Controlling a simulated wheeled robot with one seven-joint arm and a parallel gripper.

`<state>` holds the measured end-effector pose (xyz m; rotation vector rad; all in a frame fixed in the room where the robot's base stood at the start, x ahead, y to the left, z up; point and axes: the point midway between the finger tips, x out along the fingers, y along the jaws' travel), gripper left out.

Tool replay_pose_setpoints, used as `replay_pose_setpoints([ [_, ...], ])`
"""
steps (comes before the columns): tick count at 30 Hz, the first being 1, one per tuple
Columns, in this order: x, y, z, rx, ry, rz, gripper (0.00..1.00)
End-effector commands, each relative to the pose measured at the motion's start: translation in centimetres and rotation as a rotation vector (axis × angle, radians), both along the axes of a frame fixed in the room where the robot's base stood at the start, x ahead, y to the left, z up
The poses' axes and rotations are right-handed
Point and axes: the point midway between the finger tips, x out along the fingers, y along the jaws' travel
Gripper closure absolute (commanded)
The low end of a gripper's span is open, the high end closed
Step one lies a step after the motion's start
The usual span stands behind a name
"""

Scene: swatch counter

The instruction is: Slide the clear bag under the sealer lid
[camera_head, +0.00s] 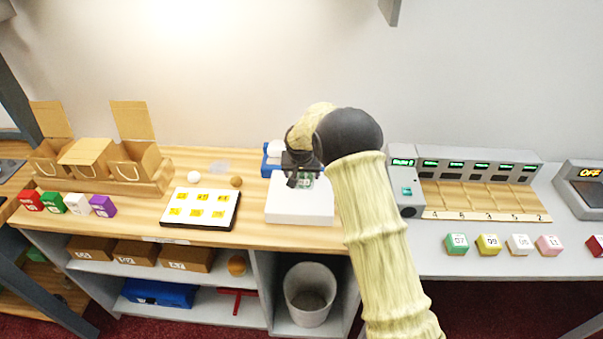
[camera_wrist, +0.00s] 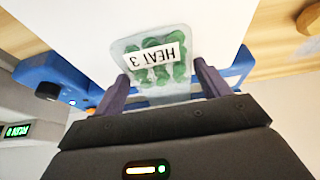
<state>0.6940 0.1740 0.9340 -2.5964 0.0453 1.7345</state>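The clear bag (camera_wrist: 160,68) holds several green pieces and has a white "HEAT 3" label, upside down in the wrist view. It sits between the two fingers of my gripper (camera_wrist: 162,82), which appear to press on its side edges. In the head view my gripper (camera_head: 302,172) is over the rear of a white block (camera_head: 300,210), and a little of the bag (camera_head: 305,180) shows below it. The blue sealer (camera_head: 270,160) is just behind the block, partly hidden by my gripper. It also shows in the wrist view (camera_wrist: 40,68), with a dark knob. I cannot make out its lid clearly.
A white board with yellow labels (camera_head: 167,218) lies left of the block. Coloured cubes (camera_head: 77,205) and open cardboard boxes (camera_head: 88,155) stand farther left. A grey slotted rack (camera_head: 480,170) with green displays stands right of my arm. A bin (camera_head: 310,292) is below the counter.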

Motion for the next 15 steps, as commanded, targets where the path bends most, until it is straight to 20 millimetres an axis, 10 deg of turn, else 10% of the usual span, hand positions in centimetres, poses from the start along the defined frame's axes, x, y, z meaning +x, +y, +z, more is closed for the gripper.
replay_pose_setpoints([
  [15,-0.20,0.03,0.54,0.000,-0.001,0.000,0.04],
])
